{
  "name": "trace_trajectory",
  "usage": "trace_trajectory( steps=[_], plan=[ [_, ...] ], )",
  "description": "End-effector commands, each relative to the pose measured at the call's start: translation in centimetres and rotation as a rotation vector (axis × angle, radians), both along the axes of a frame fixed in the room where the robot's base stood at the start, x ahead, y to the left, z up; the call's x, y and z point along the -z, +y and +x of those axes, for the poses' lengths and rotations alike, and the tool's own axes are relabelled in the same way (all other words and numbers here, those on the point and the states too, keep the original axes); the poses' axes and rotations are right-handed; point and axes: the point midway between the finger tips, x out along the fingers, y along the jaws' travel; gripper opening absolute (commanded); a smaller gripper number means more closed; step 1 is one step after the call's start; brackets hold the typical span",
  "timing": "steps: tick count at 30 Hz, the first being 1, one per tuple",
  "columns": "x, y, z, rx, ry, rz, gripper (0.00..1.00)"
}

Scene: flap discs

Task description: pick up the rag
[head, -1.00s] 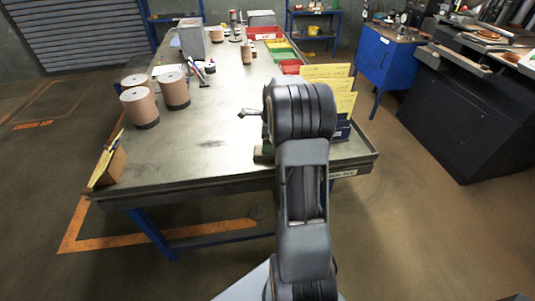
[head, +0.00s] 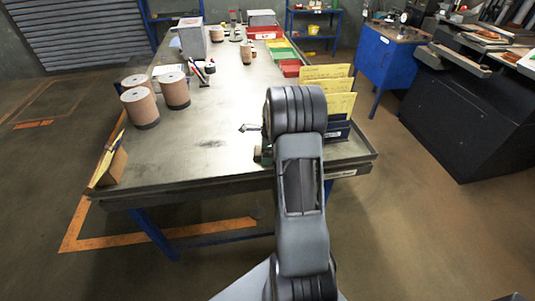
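I cannot make out a rag for certain in the head view. Part of the workbench top is hidden behind my arm. A small part of my gripper (head: 249,128) shows to the left of my wrist, over the near right part of the workbench (head: 200,155). The rest of it is hidden behind my arm, so its opening and anything in it do not show. A small dark green thing (head: 262,153) shows partly at the left edge of my arm, near the bench's front edge.
Brown cylinders (head: 140,107) stand at the bench's left. A card holder (head: 108,167) is at the near left corner. Yellow cards (head: 338,104) stand in a rack right of my arm. Coloured bins (head: 290,67) line the right edge. The bench's middle is clear.

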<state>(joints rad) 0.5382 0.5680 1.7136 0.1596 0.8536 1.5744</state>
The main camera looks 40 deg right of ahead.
Motion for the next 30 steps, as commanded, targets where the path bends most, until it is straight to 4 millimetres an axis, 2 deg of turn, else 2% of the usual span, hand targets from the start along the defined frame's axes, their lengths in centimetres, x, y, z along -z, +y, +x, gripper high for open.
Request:
trace_trajectory(
  steps=[2, 13, 23, 30],
  plan=[
    [0.0, 0.0, 0.0, 0.0, 0.0, 0.0, 0.88],
    [0.0, 0.0, 0.0, 0.0, 0.0, 0.0, 0.52],
    [-0.4, 0.0, 0.0, 0.0, -0.002, -0.001, 0.51],
    [-3.0, -0.1, 0.1, 0.0, -0.005, -0.003, 0.51]
  ],
)
